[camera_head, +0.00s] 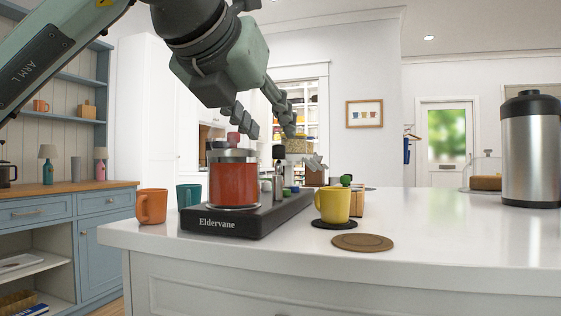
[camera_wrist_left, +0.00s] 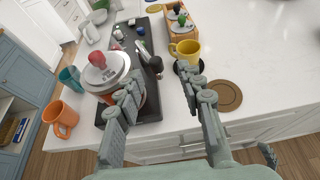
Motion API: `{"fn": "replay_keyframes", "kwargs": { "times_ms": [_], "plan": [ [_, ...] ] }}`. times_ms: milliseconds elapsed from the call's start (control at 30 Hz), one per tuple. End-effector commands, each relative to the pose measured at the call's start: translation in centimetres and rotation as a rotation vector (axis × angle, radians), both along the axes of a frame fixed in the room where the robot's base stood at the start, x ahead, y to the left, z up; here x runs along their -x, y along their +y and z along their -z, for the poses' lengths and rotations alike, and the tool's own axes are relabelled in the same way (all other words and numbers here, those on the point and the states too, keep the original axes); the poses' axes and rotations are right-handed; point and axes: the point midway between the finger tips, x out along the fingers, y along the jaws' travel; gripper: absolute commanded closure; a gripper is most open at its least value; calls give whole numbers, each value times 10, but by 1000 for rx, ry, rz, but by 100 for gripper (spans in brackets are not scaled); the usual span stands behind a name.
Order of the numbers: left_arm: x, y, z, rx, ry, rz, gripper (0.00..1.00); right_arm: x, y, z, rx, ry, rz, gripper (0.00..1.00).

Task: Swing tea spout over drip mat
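A glass tea pot of red tea (camera_head: 234,183) with a steel lid and red knob stands on the black Eldervane base (camera_head: 225,224). A dark-ended stalk (camera_wrist_left: 155,65), possibly the tea spout, shows beside the pot's lid in the left wrist view; I cannot tell for sure. A yellow cup (camera_head: 332,204) stands on a dark round mat (camera_head: 334,225). A brown round mat (camera_head: 363,242) lies bare in front of it. I cannot tell which is the drip mat. My left gripper (camera_head: 263,120) is open and empty above the pot and base, fingers spread. My right gripper is not visible.
An orange mug (camera_head: 152,206) and a teal mug (camera_head: 188,195) stand left of the base. A wooden block with a green-topped item (camera_head: 356,201) is behind the yellow cup. A large steel urn (camera_head: 531,150) stands at the right. The counter (camera_head: 450,225) between is clear.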

Motion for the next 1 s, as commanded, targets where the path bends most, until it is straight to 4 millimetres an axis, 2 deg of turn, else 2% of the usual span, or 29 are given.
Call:
{"fn": "replay_keyframes", "kwargs": {
  "times_ms": [100, 533, 900, 933, 1000],
  "plan": [
    [-7, 3, 0, -15, -16, -32, 62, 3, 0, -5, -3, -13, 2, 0],
    [-61, -15, 24, -12, -13, -28, 62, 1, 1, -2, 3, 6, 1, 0],
    [-68, -18, 28, -13, -15, -27, 62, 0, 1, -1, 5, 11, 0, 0],
    [-68, -18, 28, -13, -15, -27, 63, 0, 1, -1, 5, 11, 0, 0],
    [-68, -18, 28, -12, -15, -26, 72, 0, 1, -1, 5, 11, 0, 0]
  ]
}}
